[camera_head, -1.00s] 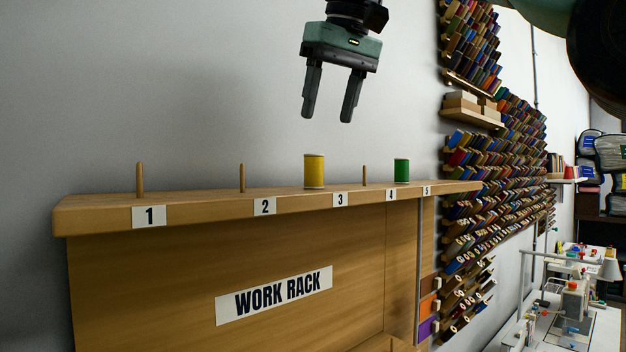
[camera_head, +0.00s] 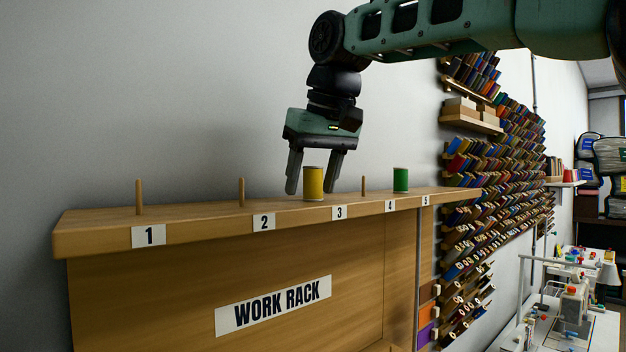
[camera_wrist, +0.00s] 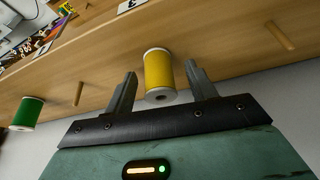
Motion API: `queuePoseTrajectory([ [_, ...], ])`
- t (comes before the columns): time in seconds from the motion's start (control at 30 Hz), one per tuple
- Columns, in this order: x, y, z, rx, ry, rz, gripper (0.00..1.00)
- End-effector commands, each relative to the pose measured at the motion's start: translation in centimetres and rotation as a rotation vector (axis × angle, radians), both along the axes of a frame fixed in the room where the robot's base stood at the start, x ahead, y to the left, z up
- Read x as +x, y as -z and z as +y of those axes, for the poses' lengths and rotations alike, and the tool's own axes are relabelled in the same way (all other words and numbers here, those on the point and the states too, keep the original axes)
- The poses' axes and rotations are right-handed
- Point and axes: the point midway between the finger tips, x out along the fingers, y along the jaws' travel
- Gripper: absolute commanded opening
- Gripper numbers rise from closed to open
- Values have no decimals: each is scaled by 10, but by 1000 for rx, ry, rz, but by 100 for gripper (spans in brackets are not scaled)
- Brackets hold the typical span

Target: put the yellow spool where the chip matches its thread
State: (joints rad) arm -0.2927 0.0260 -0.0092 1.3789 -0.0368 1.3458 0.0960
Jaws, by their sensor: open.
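The yellow spool (camera_head: 313,184) stands upright on the work rack's top ledge (camera_head: 205,210), near the label 3. It also shows in the wrist view (camera_wrist: 158,74). My gripper (camera_head: 313,190) is open and lowered around the spool, one finger on each side. In the wrist view the spool sits between the two fingertips with gaps on both sides (camera_wrist: 160,85). Colour chips (camera_head: 427,312), brown, orange and purple, show on the rack's right side below the ledge.
Bare pegs stand near labels 1 (camera_head: 139,197), 2 (camera_head: 241,192) and between 3 and 4 (camera_head: 364,186). A wall of thread spools (camera_head: 500,180) and sewing machines (camera_head: 573,300) are at right. A grey wall is behind the ledge.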

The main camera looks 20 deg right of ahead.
Motion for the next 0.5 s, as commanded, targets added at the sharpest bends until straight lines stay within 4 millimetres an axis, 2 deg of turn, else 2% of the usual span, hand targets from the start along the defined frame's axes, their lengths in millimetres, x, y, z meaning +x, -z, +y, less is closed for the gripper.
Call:
queuePoseTrajectory([
  [0.17,0,0,0,0,0,-1,56],
  [0.33,0,0,0,0,0,0,11],
  [0.37,0,0,0,0,0,0,8],
  [0.5,0,0,0,0,0,0,8],
])
